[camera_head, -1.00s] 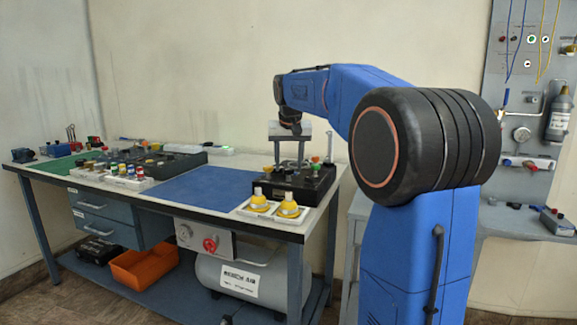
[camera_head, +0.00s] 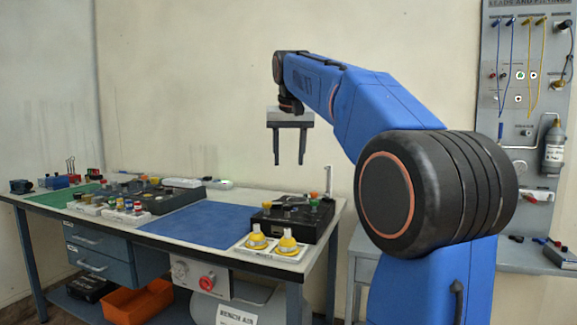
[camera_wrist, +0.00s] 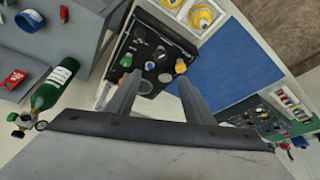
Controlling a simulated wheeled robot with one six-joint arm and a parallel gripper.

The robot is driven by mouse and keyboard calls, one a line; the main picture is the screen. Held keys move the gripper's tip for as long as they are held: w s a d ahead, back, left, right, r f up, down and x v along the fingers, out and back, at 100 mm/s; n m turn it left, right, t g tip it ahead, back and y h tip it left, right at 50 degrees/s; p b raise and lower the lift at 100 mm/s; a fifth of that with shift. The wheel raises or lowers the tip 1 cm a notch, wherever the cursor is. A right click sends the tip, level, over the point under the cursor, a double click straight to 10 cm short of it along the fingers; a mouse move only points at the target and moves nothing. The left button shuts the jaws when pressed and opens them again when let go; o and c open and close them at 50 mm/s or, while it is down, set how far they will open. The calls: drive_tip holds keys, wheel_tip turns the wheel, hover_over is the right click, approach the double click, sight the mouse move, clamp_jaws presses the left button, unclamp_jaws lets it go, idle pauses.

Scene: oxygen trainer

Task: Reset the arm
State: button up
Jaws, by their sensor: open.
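My gripper (camera_head: 290,160) hangs from my blue arm above the right part of the workbench, with its two dark fingers pointing down and a clear gap between them. It is open and empty. In the wrist view my gripper (camera_wrist: 158,88) shows its fingers apart over the black trainer box (camera_wrist: 125,45). In the head view that black trainer box (camera_head: 300,224) sits on the bench below the fingers, well apart from them.
Two yellow-topped parts on white trays (camera_head: 272,246) stand at the bench's front right. A blue mat (camera_head: 200,220) is clear. Black panels with coloured knobs (camera_head: 150,197) are at left. A green cylinder (camera_wrist: 55,83) and a wall panel (camera_head: 520,100) are beyond the bench.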

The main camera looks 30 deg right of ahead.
drive_tip(key=shift+r, duration=0.1)
idle(0.5)
drive_tip(key=s+a+f+n, duration=0.1)
drive_tip(key=s+a+f, duration=0.4)
drive_tip(key=s+f, duration=0.6)
drive_tip(key=s+a+f+n+y, duration=0.1)
drive_tip(key=s+a+f, duration=0.4)
drive_tip(key=s+f, duration=0.6)
drive_tip(key=s+a+f+n+y, duration=0.1)
drive_tip(key=s+a+f+n, duration=0.2)
drive_tip(key=s+f, duration=0.8)
wheel_tip(320, 180, down, 5)
drive_tip(key=shift+s+a+f+t, duration=0.1)
drive_tip(key=shift+s+a+t, duration=0.2)
drive_tip(key=shift+a, duration=0.95)
